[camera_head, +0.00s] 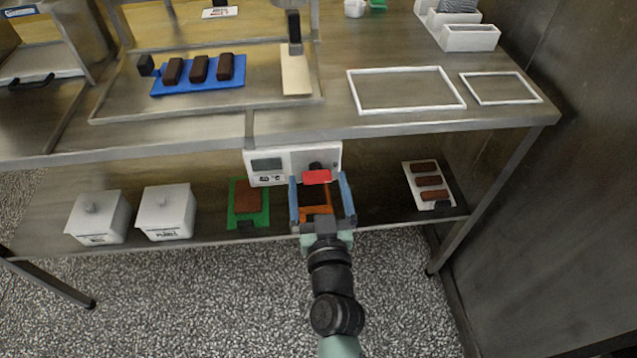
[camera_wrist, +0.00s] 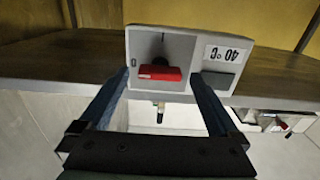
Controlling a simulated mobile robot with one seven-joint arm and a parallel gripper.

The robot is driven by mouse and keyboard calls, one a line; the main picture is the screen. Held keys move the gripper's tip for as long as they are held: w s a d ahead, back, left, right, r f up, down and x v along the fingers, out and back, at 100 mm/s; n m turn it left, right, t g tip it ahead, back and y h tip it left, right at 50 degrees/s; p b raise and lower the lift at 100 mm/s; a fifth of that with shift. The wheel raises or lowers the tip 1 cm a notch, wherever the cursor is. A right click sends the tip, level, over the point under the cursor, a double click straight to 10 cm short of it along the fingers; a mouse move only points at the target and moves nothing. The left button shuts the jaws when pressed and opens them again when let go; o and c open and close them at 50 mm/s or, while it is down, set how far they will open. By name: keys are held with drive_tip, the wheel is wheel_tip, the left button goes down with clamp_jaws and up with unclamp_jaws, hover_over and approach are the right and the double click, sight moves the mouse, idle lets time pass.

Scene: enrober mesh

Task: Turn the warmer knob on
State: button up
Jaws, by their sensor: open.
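The warmer (camera_head: 293,152) is a white box on the lower shelf, under the worktop edge. Its front has a grey display on the left in the head view. The warmer knob (camera_head: 317,177) is a red bar on the right of that front. In the wrist view, the warmer panel (camera_wrist: 208,38) appears upside down with a "40 °C" label, and the red knob (camera_wrist: 160,72) lies horizontal. My gripper (camera_head: 320,183) is open, with its blue fingers on either side of the knob. The wrist view also shows a fingertip (camera_wrist: 158,76) on each side, with gaps to the knob.
On the lower shelf stand two white lidded tubs (camera_head: 98,217) (camera_head: 166,212), a green tray (camera_head: 262,217) and a white tray with brown bars (camera_head: 443,203). The worktop edge (camera_head: 400,130) overhangs the shelf. Above are a blue mat (camera_head: 198,87) with chocolate bars and white frames (camera_head: 405,69).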

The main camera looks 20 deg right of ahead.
drive_tip(key=c, duration=1.4)
drive_tip(key=shift+o, duration=0.2)
drive_tip(key=shift+m, duration=0.3)
drive_tip(key=m, duration=0.3)
drive_tip(key=shift+m, duration=0.3)
drive_tip(key=m, duration=0.4)
drive_tip(key=shift+d+m, duration=0.1)
drive_tip(key=shift+m, duration=0.2)
drive_tip(key=m, duration=0.4)
drive_tip(key=shift+f+m, duration=0.1)
drive_tip(key=shift+m, duration=0.2)
drive_tip(key=shift+f+m, duration=0.1)
drive_tip(key=shift+m, duration=2.1)
